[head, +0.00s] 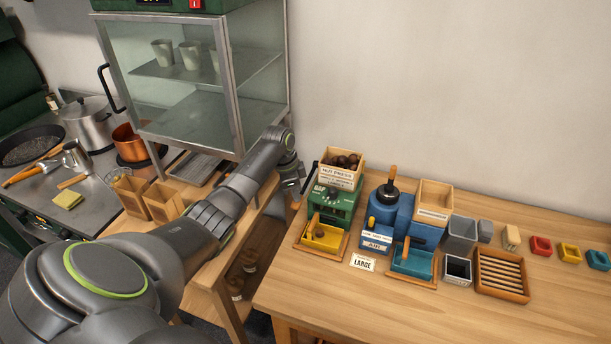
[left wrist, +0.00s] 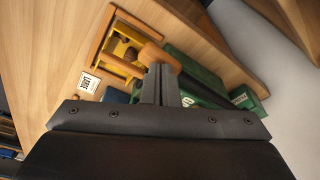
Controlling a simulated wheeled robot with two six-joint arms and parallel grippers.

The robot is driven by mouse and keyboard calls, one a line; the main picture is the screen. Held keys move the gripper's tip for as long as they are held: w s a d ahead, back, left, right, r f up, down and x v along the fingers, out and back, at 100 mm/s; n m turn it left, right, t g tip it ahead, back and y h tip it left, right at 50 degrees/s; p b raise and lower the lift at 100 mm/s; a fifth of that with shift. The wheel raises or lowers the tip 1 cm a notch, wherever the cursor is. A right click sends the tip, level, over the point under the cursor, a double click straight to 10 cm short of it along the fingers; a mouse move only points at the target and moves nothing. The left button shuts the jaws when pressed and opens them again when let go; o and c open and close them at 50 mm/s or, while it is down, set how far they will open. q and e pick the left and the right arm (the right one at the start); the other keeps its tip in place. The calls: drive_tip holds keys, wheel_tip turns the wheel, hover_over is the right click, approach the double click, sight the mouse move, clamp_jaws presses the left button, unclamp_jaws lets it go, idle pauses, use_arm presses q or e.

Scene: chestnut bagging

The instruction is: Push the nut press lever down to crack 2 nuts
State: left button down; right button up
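The green nut press (head: 336,205) stands near the left edge of the wooden table, with brown nuts (head: 346,160) in the wooden hopper on top. A yellow tray (head: 322,238) at its front holds brown nuts and also shows in the left wrist view (left wrist: 112,47). The press's dark lever (head: 312,176) is on its left side. A wooden knob (left wrist: 160,56) shows just beyond my left fingertips in the left wrist view. My left gripper (head: 297,190) is shut, fingers together, at the lever beside the press; contact with the knob cannot be told. My right gripper is out of view.
A blue press (head: 392,215) with a teal tray stands right of the green one. A LARGE card (head: 363,262) lies between them. A slatted wooden tray (head: 502,276), grey bins and small coloured boxes sit further right. The table's front is clear. A glass cabinet stands behind my left arm.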

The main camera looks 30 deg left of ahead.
use_arm(q)
drive_tip(key=shift+s+f, duration=0.15)
drive_tip(key=shift+f, duration=0.65)
drive_tip(key=shift+f+b, duration=0.35)
drive_tip(key=shift+b, duration=0.05)
drive_tip(key=r+p, duration=0.4)
drive_tip(key=r, duration=0.1)
drive_tip(key=w+r+p, duration=0.1)
drive_tip(key=r+p, duration=0.1)
drive_tip(key=shift+r, duration=0.7)
drive_tip(key=shift+w+r, duration=0.1)
drive_tip(key=shift+r, duration=0.55)
drive_tip(key=shift+w+d+v, duration=0.1)
drive_tip(key=shift+d+v, duration=0.05)
drive_tip(key=shift+v, duration=0.65)
drive_tip(key=shift+w+d+v, duration=0.1)
drive_tip(key=shift+w+v, duration=0.05)
drive_tip(key=shift+v, duration=0.7)
drive_tip(key=shift+w+d+v, duration=0.1)
drive_tip(key=shift+d+v, duration=0.05)
drive_tip(key=shift+v, duration=0.65)
